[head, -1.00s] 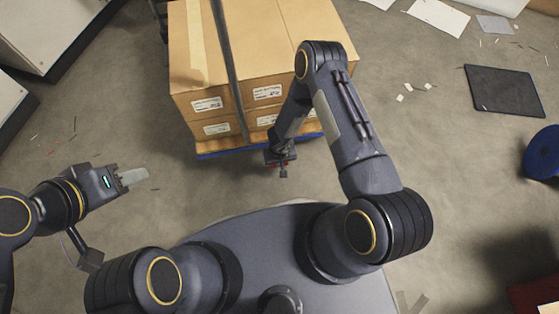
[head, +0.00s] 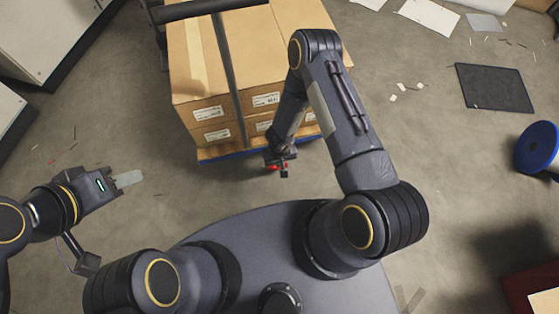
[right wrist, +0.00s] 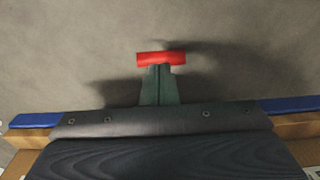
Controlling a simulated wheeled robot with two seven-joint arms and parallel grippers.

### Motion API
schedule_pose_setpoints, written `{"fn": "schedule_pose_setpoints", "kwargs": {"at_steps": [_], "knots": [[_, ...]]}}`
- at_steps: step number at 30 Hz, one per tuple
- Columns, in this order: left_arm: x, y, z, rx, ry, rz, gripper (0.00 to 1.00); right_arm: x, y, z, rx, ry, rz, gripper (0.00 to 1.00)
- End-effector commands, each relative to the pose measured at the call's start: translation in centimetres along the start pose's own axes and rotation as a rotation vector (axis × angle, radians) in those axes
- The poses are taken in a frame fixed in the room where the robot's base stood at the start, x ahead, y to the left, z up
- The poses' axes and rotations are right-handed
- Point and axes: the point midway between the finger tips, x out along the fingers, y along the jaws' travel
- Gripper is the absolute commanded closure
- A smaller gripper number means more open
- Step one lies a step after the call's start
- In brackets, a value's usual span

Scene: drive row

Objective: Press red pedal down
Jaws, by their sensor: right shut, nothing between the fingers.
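The red pedal (right wrist: 161,58) is a short red bar in the right wrist view, above the floor and just beyond the blue edge of the cart. My right gripper (right wrist: 160,68) is shut and empty. Its grey-green fingers point at the pedal's middle, and their tips meet it in the picture. I cannot tell if they touch. In the head view the pedal (head: 285,166) shows only as small red bits around my right gripper (head: 281,171), which hides most of it. My left gripper (head: 130,179) is over bare floor at the left, far from the pedal; its finger gap is unclear.
Cardboard boxes (head: 195,70) are strapped on a cart with a blue edge (head: 225,155), in front of me. Pale cabinets (head: 40,35) stand at upper left. Floor between is mostly clear.

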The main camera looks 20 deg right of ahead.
Motion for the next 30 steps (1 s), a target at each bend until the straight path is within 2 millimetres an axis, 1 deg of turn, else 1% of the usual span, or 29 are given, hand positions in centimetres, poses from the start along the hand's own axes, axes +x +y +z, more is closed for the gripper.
{"fn": "schedule_pose_setpoints", "kwargs": {"at_steps": [1,6,9,12,17,30], "knots": [[-0.5,0.2,-0.2,0.0,-0.002,0.0,0.61,-1.4,0.1,0.7,-0.001,-0.002,0.0,1.0],[-1.3,0.6,-0.6,0.0,-0.002,0.0,0.61,-4.3,0.0,2.6,0.0,-0.002,0.0,1.0],[-1.6,0.7,-0.7,0.0,-0.002,0.0,0.61,-5.5,0.0,3.4,0.0,-0.001,0.0,1.0],[-1.8,0.8,-0.8,0.0,-0.002,0.0,0.61,-6.2,0.0,3.8,0.001,0.0,0.001,1.0],[-1.8,0.8,-0.8,0.0,-0.001,0.0,0.61,-6.6,0.0,4.2,0.001,0.0,0.0,1.0],[-1.8,0.8,-0.8,0.0,-0.002,0.0,0.61,-6.6,0.0,4.2,0.001,0.0,0.0,1.0]]}}
